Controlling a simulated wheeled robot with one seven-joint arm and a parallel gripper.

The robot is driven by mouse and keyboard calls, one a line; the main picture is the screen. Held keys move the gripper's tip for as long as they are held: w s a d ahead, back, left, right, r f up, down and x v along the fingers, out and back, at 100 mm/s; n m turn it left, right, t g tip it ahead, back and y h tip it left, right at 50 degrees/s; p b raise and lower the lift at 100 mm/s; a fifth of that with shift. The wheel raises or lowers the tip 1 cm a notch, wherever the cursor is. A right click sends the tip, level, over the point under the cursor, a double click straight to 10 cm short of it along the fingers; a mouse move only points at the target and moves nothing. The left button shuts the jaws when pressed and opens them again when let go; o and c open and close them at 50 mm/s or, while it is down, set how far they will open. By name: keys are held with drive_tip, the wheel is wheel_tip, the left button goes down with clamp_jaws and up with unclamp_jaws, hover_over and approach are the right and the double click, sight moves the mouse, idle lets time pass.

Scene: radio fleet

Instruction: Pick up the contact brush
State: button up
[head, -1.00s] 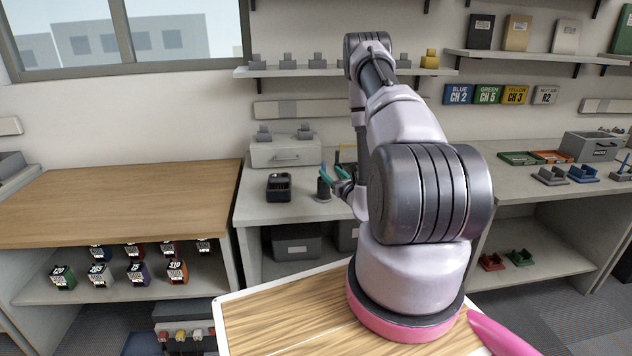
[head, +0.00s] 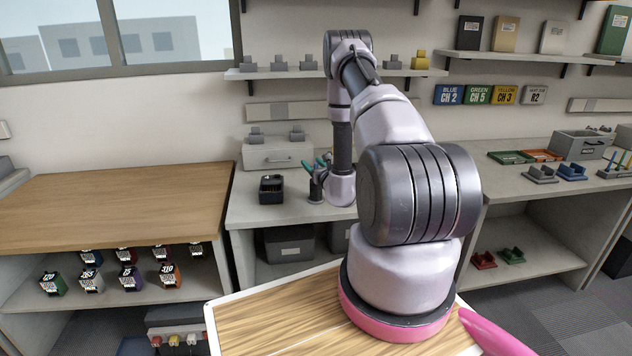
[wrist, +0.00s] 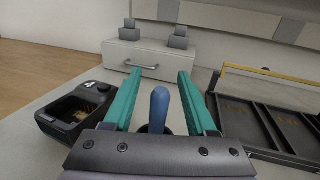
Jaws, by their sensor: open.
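The contact brush shows in the wrist view as an upright, rounded blue handle (wrist: 159,108) between my two teal fingers. Its lower end is hidden behind my gripper's dark front plate; part of a dark round holder shows around it. My gripper (wrist: 159,76) is open, with a finger on each side of the handle and visible gaps. In the head view my gripper (head: 316,165) is over the bench at a small dark cup (head: 315,191); the brush cannot be made out there.
A black dock (head: 271,189) marked 4 stands left of the gripper, also in the wrist view (wrist: 84,115). A grey drawer box (head: 278,153) stands behind. A dark divided tray (wrist: 270,122) is close on the right. The wooden bench (head: 110,205) at left is clear.

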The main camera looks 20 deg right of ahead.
clamp_jaws()
